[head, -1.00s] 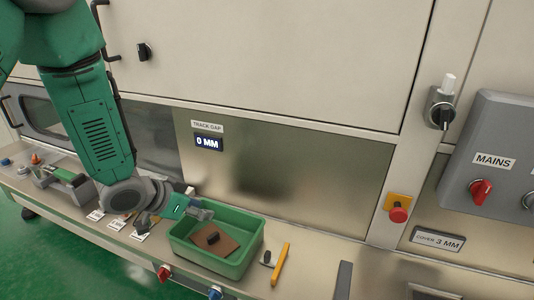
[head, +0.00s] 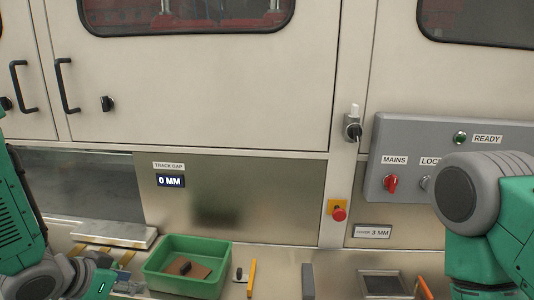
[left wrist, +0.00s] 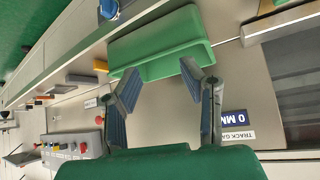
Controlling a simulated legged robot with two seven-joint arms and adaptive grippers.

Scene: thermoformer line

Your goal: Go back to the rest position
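My left gripper (left wrist: 165,98) shows in the left wrist view with its two fingers spread apart and nothing between them. In the head view it is at the lower left (head: 105,280), just left of the green bin (head: 185,287), partly cut off by the bottom edge. In the left wrist view the green bin (left wrist: 160,45) lies beyond the fingertips, apart from them. My right arm shows at the right of the head view; its gripper is out of the frame.
The cabinet front carries a TRACK GAP display (head: 171,181) reading 0 MM, a red stop button (head: 339,214) and a grey panel with a red MAINS switch (head: 391,183). A shallow tray (head: 384,284) is at the bottom right.

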